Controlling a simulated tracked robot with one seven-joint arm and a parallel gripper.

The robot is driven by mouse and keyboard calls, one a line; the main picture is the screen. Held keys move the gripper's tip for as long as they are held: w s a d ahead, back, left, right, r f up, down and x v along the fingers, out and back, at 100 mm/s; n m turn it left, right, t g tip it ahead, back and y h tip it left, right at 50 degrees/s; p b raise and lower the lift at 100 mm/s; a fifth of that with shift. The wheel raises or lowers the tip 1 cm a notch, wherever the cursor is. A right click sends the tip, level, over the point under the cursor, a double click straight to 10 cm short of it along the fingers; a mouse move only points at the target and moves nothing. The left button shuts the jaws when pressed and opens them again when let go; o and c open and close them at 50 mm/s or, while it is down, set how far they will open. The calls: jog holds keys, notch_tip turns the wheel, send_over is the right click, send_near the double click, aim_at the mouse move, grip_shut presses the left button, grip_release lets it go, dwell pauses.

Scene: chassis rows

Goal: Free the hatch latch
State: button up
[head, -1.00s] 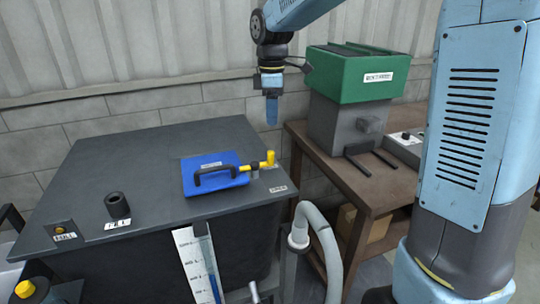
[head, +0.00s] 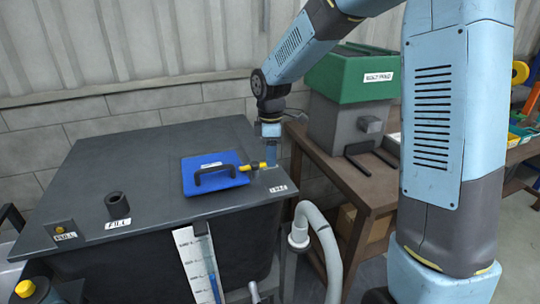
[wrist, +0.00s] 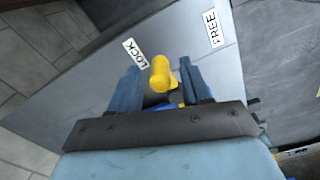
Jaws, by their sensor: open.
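The blue hatch (head: 222,179) with a black handle (head: 212,176) lies on the dark tank top in the head view. Its yellow latch (head: 257,166) sticks out at the hatch's right side. My gripper (head: 270,160) is down at the latch. In the wrist view, the yellow latch knob (wrist: 159,76) stands between the two blue fingers of my gripper (wrist: 160,82), which is open around it. The LOCK label (wrist: 134,53) lies just beyond the knob, and the FREE label (wrist: 213,24) is farther right. My fingers partly hide the latch in the head view.
A black fill cap (head: 118,205) and a small yellow button (head: 59,229) are on the tank top (head: 130,165). A grey hose (head: 323,240) rises in front. A green-topped machine (head: 350,80) stands on a wooden bench to the right.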

jog(key=shift+f, duration=0.35)
grip_shut()
jog(key=shift+a, duration=0.1)
dwell(0.3)
